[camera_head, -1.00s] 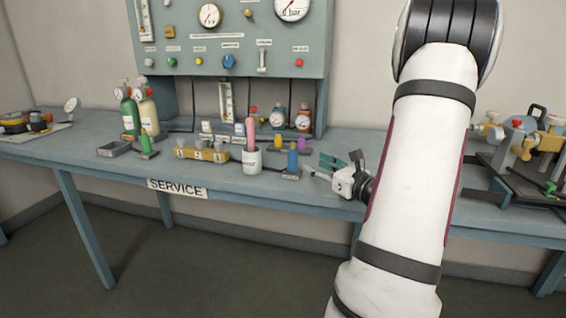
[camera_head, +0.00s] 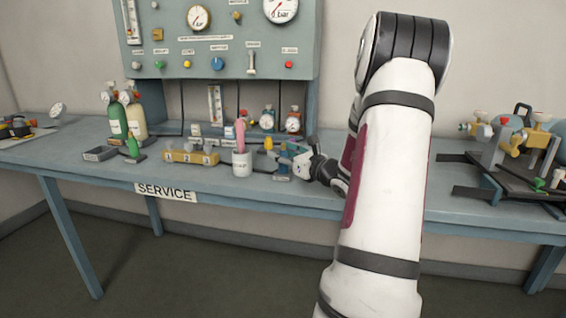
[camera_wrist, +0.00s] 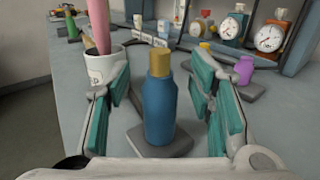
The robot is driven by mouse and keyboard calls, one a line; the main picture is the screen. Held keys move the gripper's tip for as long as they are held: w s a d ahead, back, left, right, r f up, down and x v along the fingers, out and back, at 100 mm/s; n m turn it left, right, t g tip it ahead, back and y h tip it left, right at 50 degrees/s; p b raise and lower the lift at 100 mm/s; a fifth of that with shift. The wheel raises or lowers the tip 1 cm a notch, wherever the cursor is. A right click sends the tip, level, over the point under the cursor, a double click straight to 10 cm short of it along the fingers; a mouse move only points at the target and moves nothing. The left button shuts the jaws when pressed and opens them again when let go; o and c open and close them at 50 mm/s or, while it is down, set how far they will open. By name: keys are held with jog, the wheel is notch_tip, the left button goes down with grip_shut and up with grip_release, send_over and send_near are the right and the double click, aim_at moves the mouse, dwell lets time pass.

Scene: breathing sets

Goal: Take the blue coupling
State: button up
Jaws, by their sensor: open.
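The blue coupling (camera_wrist: 160,110) stands upright on a small grey base (camera_wrist: 178,147) in the wrist view, with a yellow top. My gripper (camera_wrist: 165,95) is open, its teal-padded fingers on either side of the coupling, with a visible gap on both sides. In the head view my gripper (camera_head: 288,158) reaches in from the right at the bench's front part. There the coupling is mostly hidden by the gripper, and a grey base (camera_head: 282,178) shows below it.
A white cup (camera_head: 242,163) holding a pink item stands close to the left finger. A purple piece (camera_wrist: 244,69) on a base is to the right. Gauges (camera_wrist: 270,38) stand behind. A yellow numbered block (camera_head: 190,157) lies further left on the bench (camera_head: 90,172).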

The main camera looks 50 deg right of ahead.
grip_shut()
